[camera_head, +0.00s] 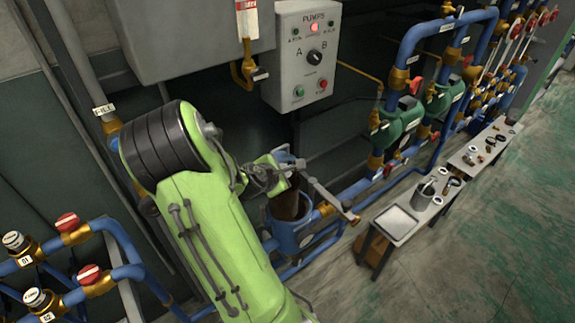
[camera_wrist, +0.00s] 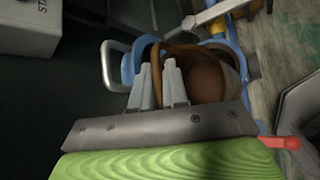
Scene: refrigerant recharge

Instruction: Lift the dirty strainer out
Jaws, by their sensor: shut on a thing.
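The dirty strainer (camera_head: 287,206) is a dark brown basket, upright, partly out of the top of the blue strainer pot (camera_head: 290,238). Its lower end is hidden inside the pot. In the wrist view the strainer (camera_wrist: 205,78) shows a brown rounded inside and a brown loop handle (camera_wrist: 180,47). My gripper (camera_head: 284,178) is above the pot, at the strainer's top. In the wrist view its two grey fingers (camera_wrist: 157,82) are close together at the handle, shut on it. The exact contact is partly hidden by the fingers.
A grey lever arm (camera_head: 328,194) reaches out beside the strainer. A metal loop (camera_wrist: 113,66) stands near the fingers. The pump control box (camera_head: 305,60) hangs behind. A narrow bench (camera_head: 425,215) with a tray (camera_head: 395,222) and small parts stands right. Open floor lies further right.

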